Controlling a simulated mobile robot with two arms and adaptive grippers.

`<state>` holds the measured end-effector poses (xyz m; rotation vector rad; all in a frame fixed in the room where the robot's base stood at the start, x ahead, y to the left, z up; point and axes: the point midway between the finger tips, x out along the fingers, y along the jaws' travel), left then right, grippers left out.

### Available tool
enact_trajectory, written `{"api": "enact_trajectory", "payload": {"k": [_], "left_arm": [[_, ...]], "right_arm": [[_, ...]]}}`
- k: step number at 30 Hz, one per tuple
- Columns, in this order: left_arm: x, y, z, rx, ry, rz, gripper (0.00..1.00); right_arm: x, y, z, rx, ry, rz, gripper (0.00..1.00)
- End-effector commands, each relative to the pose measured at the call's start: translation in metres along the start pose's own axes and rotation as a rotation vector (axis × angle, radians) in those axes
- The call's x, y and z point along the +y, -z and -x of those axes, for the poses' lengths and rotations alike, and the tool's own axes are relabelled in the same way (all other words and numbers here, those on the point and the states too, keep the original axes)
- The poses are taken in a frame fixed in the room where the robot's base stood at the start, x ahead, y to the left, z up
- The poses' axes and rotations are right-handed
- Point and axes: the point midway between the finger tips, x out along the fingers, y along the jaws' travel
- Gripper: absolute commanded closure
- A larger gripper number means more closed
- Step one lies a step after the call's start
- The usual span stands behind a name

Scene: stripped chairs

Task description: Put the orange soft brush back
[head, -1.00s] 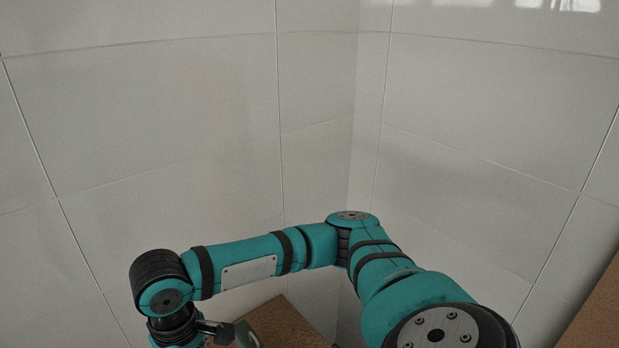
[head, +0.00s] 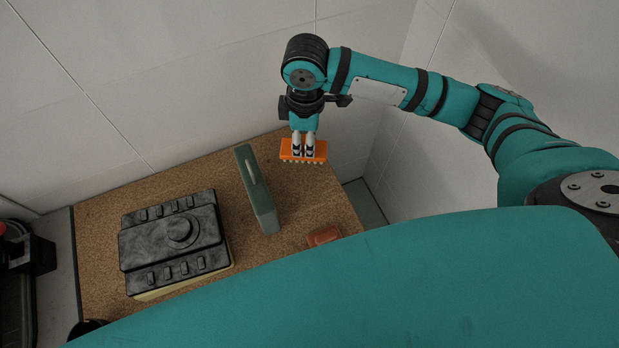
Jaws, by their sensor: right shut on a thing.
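My right gripper (head: 303,146) points down near the back right of the cork-topped table (head: 100,225). It is shut on the orange soft brush (head: 289,153), a flat orange block with a row of pale bristles along its lower edge. The brush is held level over the table's back right part; I cannot tell whether it touches the surface. My left gripper is not in view.
A green upright object with a slot (head: 262,200) stands left of the brush. A small orange-brown item (head: 323,236) lies at the front right. Tiled walls (head: 200,60) close the back.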

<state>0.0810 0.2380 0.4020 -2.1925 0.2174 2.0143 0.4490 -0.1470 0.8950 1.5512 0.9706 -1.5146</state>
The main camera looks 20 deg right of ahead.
Motion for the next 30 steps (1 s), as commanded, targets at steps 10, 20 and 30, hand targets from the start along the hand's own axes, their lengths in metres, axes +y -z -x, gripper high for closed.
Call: {"api": "enact_trajectory", "payload": {"k": [10,20,30], "left_arm": [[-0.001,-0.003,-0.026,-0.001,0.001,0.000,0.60],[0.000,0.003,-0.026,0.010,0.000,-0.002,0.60],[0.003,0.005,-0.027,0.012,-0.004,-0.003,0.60]], "right_arm": [[0.004,0.016,-0.071,-0.018,0.008,0.445,0.97],[0.004,0.015,-0.125,-0.024,0.010,0.484,0.97],[0.004,0.014,-0.159,-0.023,0.010,0.482,0.97]]}}
